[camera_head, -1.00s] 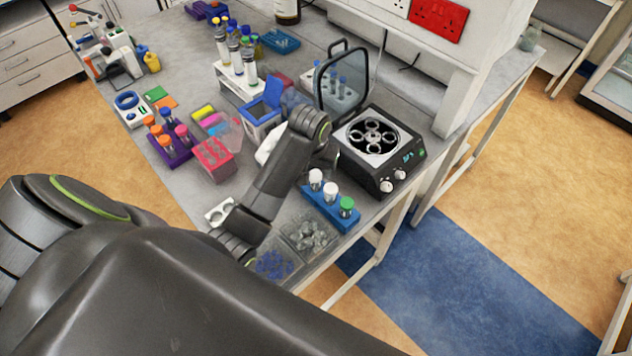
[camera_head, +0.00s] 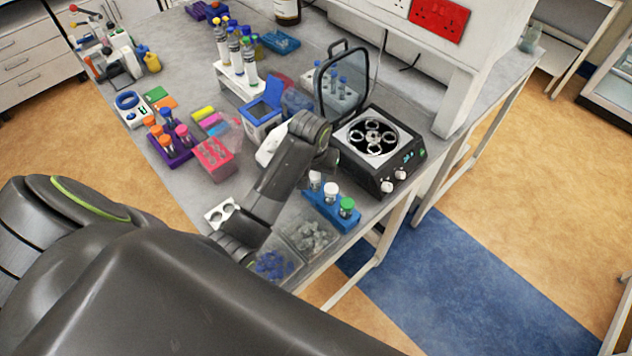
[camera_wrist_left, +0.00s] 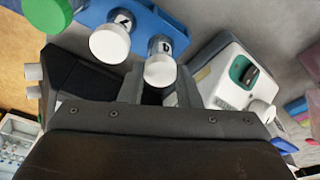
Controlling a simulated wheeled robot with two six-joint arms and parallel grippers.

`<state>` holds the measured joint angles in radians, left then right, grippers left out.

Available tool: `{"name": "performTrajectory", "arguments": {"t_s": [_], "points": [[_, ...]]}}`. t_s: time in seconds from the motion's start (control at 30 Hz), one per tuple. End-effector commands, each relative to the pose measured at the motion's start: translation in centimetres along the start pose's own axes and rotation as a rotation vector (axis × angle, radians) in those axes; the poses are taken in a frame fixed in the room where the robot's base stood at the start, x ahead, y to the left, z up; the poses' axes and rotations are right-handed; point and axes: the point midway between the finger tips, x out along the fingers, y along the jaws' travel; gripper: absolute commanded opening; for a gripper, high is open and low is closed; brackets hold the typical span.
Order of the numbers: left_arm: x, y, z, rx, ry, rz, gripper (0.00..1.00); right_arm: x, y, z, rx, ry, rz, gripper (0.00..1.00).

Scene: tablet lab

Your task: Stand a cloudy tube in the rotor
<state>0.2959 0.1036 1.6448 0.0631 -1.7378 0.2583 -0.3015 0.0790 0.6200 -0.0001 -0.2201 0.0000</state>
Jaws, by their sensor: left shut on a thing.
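My left gripper (camera_wrist_left: 157,92) is shut on a white-capped tube (camera_wrist_left: 160,68) at the end of the blue rack (camera_head: 325,212). In the head view the arm partly covers this tube (camera_head: 315,181), and the fingertips are hidden. It looks upright in the rack; I cannot tell whether it is lifted or whether its liquid is cloudy. A second white-capped tube (camera_head: 331,192) and a green-capped tube (camera_head: 347,207) stand beside it. The rotor (camera_head: 373,137) shows several ring-shaped holders inside the black centrifuge (camera_head: 383,172), whose lid (camera_head: 344,82) is raised. My right gripper is not in view.
A white device (camera_head: 268,150) lies left of my wrist. Bins of clear (camera_head: 308,236) and blue caps (camera_head: 273,266) sit near the front edge. A pink rack (camera_head: 214,160) and a purple rack (camera_head: 170,152) stand to the left. The raised lid is behind the rotor.

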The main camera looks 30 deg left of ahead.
Motion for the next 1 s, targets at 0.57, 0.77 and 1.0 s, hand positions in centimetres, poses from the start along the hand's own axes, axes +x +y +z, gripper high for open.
{"name": "performTrajectory", "arguments": {"t_s": [0.57, 0.77, 1.0], "points": [[-2.9, 0.0, -0.7, 0.001, 0.003, 0.001, 0.16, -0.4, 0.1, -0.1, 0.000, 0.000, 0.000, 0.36], [-4.4, 0.0, -1.0, 0.001, 0.002, 0.000, 0.16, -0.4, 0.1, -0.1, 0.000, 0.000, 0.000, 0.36], [-6.3, 0.0, -1.4, 0.000, 0.003, 0.000, 0.16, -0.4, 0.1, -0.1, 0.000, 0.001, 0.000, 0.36]]}}
